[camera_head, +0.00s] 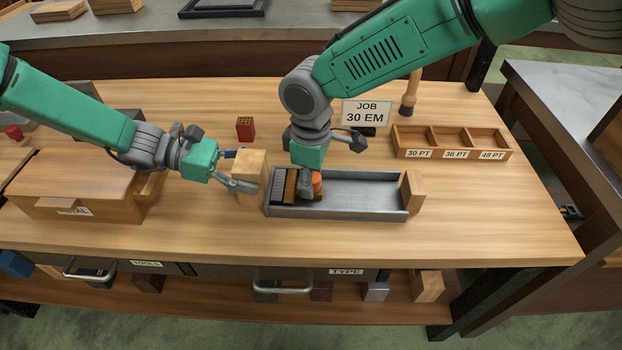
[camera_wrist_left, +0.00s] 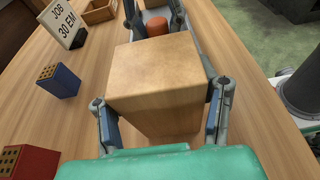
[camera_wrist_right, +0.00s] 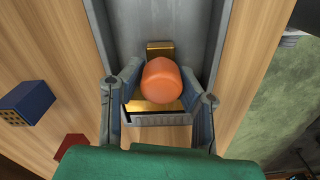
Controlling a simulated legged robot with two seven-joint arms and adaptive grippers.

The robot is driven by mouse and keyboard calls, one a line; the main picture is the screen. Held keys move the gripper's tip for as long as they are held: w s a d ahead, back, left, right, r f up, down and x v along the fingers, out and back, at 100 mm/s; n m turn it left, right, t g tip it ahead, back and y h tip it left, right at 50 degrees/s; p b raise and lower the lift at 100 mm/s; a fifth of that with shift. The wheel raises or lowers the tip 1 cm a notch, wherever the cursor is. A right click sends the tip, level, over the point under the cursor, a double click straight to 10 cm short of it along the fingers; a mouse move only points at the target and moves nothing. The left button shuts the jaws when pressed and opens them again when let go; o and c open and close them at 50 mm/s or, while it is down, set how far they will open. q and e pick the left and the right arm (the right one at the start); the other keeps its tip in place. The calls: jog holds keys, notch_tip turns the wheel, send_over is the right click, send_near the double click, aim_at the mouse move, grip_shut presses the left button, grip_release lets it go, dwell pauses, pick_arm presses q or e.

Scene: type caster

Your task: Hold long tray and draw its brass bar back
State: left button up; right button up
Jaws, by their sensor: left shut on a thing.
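The long tray (camera_head: 365,199) is a grey metal trough lying lengthwise on the bench. A pale wooden block (camera_head: 249,180) stands at its left end; another (camera_head: 412,190) is at its right end. My left gripper (camera_head: 240,171) is shut on the left block, which fills its jaws in the left wrist view (camera_wrist_left: 155,75). The brass bar (camera_head: 290,187) lies across the tray near its left end, beside grey type (camera_head: 279,188). Its orange knob (camera_wrist_right: 163,80) sits between the fingers of my right gripper (camera_wrist_right: 160,85); whether they press on it is unclear.
The job sign (camera_head: 366,113) stands behind the tray. A three-compartment wooden box (camera_head: 452,142) is at the back right. A small red block (camera_head: 245,128) stands behind my left gripper. A large wooden case (camera_head: 80,192) is at left. The bench right of the tray is clear.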

jog(key=c, duration=0.3)
jog(key=d, duration=1.3)
jog(key=shift+s+d, duration=0.15)
jog(key=shift+c, duration=0.2)
jog(key=o, duration=1.1)
jog(key=shift+r, duration=0.1)
notch_tip(320, 180, up, 12)
jog(key=shift+f, duration=0.15)
